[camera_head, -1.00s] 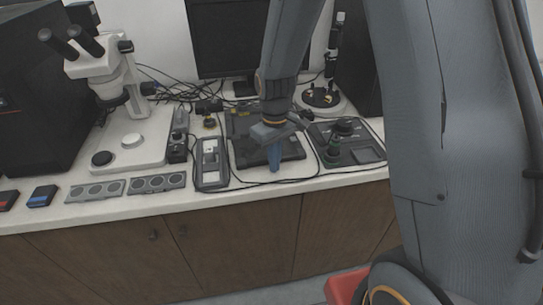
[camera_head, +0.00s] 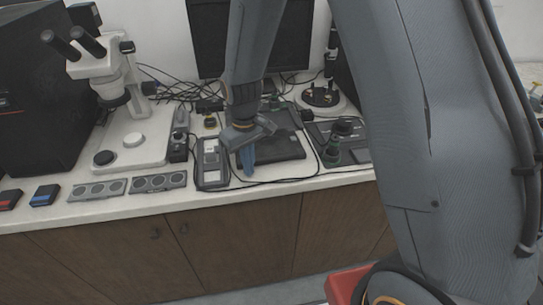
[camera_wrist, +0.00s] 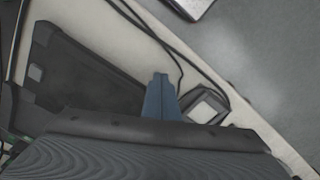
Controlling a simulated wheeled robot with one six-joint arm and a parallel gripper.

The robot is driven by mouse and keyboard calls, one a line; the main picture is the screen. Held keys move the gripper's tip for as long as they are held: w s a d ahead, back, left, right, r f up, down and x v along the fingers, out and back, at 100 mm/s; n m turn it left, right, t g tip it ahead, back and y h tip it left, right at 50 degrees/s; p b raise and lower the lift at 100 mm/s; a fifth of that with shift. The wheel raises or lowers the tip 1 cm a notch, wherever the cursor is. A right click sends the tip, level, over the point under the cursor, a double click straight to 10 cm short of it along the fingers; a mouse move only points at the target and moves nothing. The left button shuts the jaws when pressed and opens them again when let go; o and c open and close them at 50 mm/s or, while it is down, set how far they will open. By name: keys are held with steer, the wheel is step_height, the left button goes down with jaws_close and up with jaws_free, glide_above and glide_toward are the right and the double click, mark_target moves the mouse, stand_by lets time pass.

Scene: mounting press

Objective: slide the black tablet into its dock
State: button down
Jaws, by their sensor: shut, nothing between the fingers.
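The black tablet (camera_head: 282,149) lies flat on the white bench, near its front edge. It also shows as a dark slab at the left in the wrist view (camera_wrist: 88,78). A dark part (camera_head: 284,115) adjoins it at the back; I cannot tell where tablet ends and dock begins. My gripper (camera_head: 248,168) points down at the tablet's front left corner and hides part of its left side. Its blue fingers (camera_wrist: 161,98) are shut together and empty, beside the tablet over pale bench. I cannot tell whether they touch the tablet.
A grey-framed handheld device (camera_head: 212,163) lies just left of my gripper. A black cable (camera_head: 272,184) loops along the bench front. A dark device with knobs (camera_head: 340,145) stands right of the tablet. The microscope (camera_head: 118,100) and a monitor (camera_head: 285,40) stand farther back.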

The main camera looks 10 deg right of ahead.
mark_target(271, 144)
steer(key=shift+w+d, duration=0.15)
steer(key=shift+w, duration=0.85)
steer(key=shift+s, duration=0.65)
steer(key=shift+d+p, duration=0.8)
steer(key=shift+d, duration=3)
steer(key=shift+w, duration=0.1)
steer(key=shift+w+d+b, duration=0.15)
steer(key=shift+w+b, duration=0.25)
steer(key=shift+w, duration=1.15)
steer(key=shift+w+d+b, duration=0.15)
steer(key=shift+w+b, duration=0.2)
steer(key=shift+w, duration=1.15)
steer(key=shift+w+d+b, duration=0.15)
steer(key=shift+w+b, duration=0.25)
steer(key=shift+w, duration=1.15)
steer(key=shift+s, duration=0.15)
